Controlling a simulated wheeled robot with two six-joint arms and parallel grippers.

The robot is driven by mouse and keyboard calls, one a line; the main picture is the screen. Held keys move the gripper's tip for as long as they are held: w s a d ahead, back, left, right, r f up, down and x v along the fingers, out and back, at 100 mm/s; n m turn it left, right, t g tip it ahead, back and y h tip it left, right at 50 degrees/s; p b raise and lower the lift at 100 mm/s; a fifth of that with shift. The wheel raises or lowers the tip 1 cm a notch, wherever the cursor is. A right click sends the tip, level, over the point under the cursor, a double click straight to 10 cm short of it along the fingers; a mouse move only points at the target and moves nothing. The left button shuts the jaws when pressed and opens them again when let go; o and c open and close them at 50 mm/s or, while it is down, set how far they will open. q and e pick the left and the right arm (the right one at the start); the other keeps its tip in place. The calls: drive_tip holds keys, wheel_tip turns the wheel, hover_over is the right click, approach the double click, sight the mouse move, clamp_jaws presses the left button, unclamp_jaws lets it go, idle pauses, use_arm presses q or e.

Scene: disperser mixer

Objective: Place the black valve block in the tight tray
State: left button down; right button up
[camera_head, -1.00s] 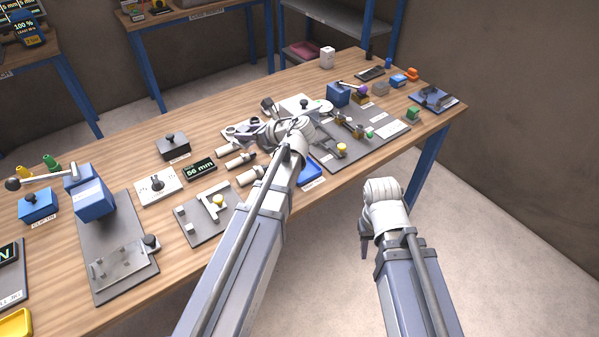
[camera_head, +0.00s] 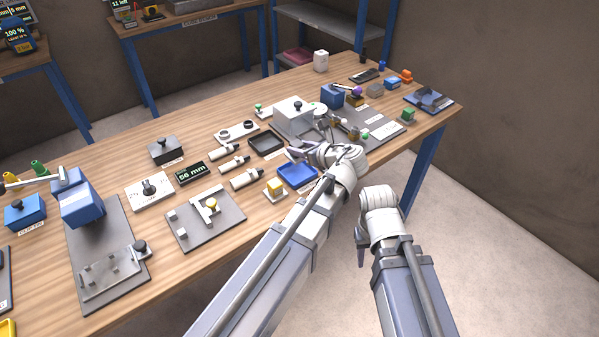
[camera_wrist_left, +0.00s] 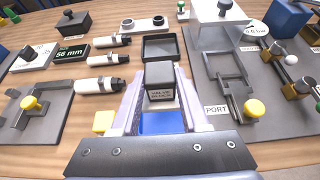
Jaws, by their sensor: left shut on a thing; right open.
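My left gripper (camera_head: 297,151) is shut on a dark block (camera_wrist_left: 160,73) whose label reads "valve block" in the left wrist view. It holds the block above the table, beside two small trays. A black tray (camera_head: 281,150) lies just beyond it, and also shows past the block in the left wrist view (camera_wrist_left: 176,56). A blue tray (camera_head: 297,185) lies on the near side, partly hidden by the gripper in the left wrist view (camera_wrist_left: 162,123). I cannot read which tray is the tight one. My right gripper (camera_head: 361,246) hangs open off the table's front edge.
Several white cylinders (camera_head: 245,179) lie left of the trays. A white box with a black knob (camera_head: 296,118) stands behind. A grey plate with a port fixture (camera_wrist_left: 235,100) is close on the right. A yellow-topped block (camera_head: 274,189) stands left of the blue tray.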

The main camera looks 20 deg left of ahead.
use_arm(q)
drive_tip(key=shift+f+b, duration=3.15)
drive_tip(key=shift+f, duration=0.55)
drive_tip(key=shift+r, duration=0.1)
drive_tip(key=shift+c, duration=2)
unclamp_jaws()
